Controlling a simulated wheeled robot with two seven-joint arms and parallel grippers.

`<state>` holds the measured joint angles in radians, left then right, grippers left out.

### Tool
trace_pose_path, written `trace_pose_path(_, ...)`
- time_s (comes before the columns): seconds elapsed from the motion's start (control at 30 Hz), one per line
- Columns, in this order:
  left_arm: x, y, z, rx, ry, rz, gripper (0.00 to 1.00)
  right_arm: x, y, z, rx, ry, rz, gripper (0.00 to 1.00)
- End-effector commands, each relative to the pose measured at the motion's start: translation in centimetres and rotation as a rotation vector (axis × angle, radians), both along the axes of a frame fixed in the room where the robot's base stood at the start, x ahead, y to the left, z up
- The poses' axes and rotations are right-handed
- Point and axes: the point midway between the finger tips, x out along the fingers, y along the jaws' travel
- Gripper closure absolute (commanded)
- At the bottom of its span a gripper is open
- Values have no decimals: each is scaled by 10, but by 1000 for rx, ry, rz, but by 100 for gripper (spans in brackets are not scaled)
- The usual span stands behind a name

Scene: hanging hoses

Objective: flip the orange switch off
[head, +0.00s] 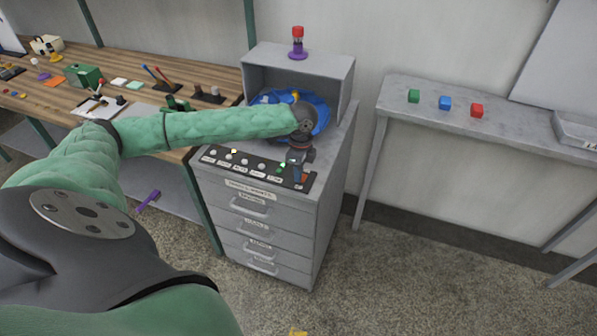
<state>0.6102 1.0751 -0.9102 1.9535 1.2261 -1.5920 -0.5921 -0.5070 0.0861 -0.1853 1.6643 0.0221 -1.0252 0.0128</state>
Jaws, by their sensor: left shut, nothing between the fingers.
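A dark switch panel (258,166) lies along the front edge of the grey drawer cabinet's top, with several small switches and white labels. A small green light (282,165) shows near its right end, and a pale yellowish one (234,151) toward its left. My left gripper (297,177) points down over the panel's right end, shut and empty. It covers that end, so I cannot make out the orange switch or its position clearly. I cannot tell whether the fingertips touch the panel. My right gripper is not in view.
Behind the gripper, a grey open box (333,75) holds a coiled blue hose (320,105), with a red-and-purple object (298,42) on top. A cluttered wooden workbench (60,105) stands left. A grey side table (395,93) with colored cubes stands right, with open floor before it.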

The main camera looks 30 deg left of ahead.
Motion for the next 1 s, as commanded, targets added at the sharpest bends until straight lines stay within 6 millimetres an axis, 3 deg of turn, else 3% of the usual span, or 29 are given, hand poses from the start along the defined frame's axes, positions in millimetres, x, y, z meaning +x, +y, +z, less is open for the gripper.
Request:
trace_pose_path(0.63, -2, -1, -4, 10, -39, 1, 100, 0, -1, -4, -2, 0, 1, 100)
trace_pose_path(1.0, 8, 2, 1, 10, -39, 1, 100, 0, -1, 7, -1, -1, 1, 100)
